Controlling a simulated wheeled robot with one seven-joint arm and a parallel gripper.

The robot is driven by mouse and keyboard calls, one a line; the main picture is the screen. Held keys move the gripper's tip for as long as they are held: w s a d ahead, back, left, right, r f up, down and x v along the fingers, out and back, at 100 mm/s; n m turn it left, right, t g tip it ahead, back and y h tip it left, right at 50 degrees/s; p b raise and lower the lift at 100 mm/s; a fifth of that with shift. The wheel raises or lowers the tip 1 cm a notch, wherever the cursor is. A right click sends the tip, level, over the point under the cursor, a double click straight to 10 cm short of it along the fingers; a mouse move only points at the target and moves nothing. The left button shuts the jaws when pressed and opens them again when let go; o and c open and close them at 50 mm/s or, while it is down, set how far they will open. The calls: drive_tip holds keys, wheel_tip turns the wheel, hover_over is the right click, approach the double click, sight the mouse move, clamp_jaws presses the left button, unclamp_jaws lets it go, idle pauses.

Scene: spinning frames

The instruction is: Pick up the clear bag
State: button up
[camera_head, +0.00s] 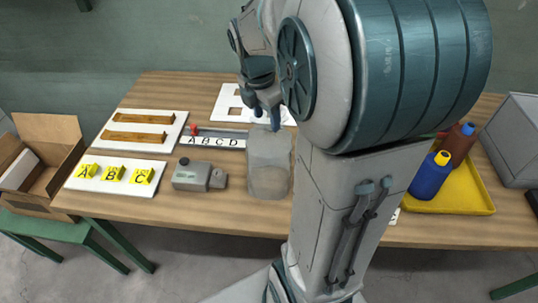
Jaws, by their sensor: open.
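The clear bag (268,165) looks like a greyish, see-through upright pouch on the wooden table, just left of my arm. Its right edge lies close to my arm in the picture. My gripper (262,108) is above and behind the bag in the picture, pointing down, open and with nothing seen between its fingers. My arm hides part of the table to the right of the bag. I cannot tell the exact height of my gripper above the table.
Left of the bag are a grey device (199,176), a strip lettered A to D (228,142), and a white board with yellow lettered blocks (98,184). A yellow tray (462,200) with bottles stands right. A cardboard box (40,160) is far left.

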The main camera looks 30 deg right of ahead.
sight(270, 128)
drive_tip(key=shift+w+d+f+p, duration=0.1)
drive_tip(key=shift+d+f+p, duration=0.2)
drive_tip(key=shift+f, duration=1.05)
drive_tip(key=shift+w+d+f+p, duration=0.1)
drive_tip(key=shift+d+f, duration=0.25)
drive_tip(key=shift+f, duration=1)
clamp_jaws()
